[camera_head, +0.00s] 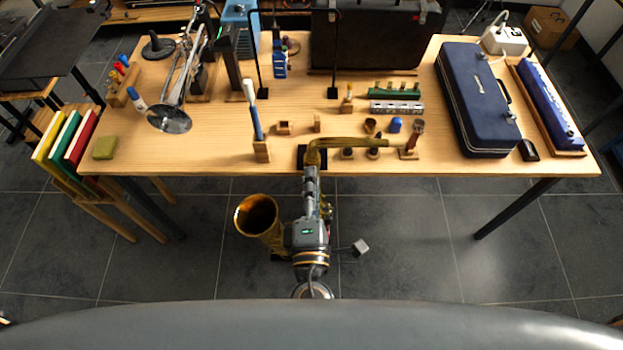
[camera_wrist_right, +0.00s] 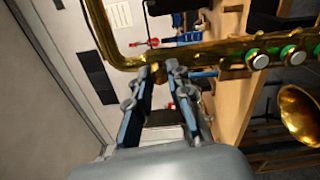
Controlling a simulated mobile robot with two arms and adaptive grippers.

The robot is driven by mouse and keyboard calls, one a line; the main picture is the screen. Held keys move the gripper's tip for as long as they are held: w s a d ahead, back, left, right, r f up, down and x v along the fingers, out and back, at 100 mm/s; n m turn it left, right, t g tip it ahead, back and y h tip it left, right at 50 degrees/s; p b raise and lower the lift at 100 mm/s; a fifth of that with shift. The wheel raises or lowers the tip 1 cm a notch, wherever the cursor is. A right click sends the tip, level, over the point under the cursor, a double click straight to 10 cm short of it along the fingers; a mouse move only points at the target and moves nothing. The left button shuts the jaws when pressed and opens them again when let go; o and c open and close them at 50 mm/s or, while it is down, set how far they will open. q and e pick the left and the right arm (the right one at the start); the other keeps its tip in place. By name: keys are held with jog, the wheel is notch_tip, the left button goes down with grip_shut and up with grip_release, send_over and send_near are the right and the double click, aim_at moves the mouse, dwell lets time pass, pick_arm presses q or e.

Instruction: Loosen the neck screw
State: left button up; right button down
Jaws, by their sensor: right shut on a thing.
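A brass saxophone stands at the front edge of the table, with its bell (camera_head: 257,214) low and facing up. Its neck (camera_head: 340,142) runs right to the mouthpiece end (camera_head: 413,138). In the right wrist view the curved brass tube (camera_wrist_right: 105,40) crosses the top, with keys and bell (camera_wrist_right: 300,112) at right. My right gripper (camera_head: 311,174) reaches up to the neck joint. Its fingertips (camera_wrist_right: 161,72) are shut on the small brass neck screw (camera_wrist_right: 155,67), just under the tube. The fingers hide most of the screw. My left gripper is out of view.
The floor in front is open.

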jog(key=n+p, duration=0.4)
jog(key=n, duration=0.6)
jog(key=shift+f+p, duration=0.1)
jog(key=shift+p, duration=0.2)
jog(key=shift+n, duration=0.3)
jog(key=c, duration=1.2)
grip_release()
jog(key=s, duration=1.2)
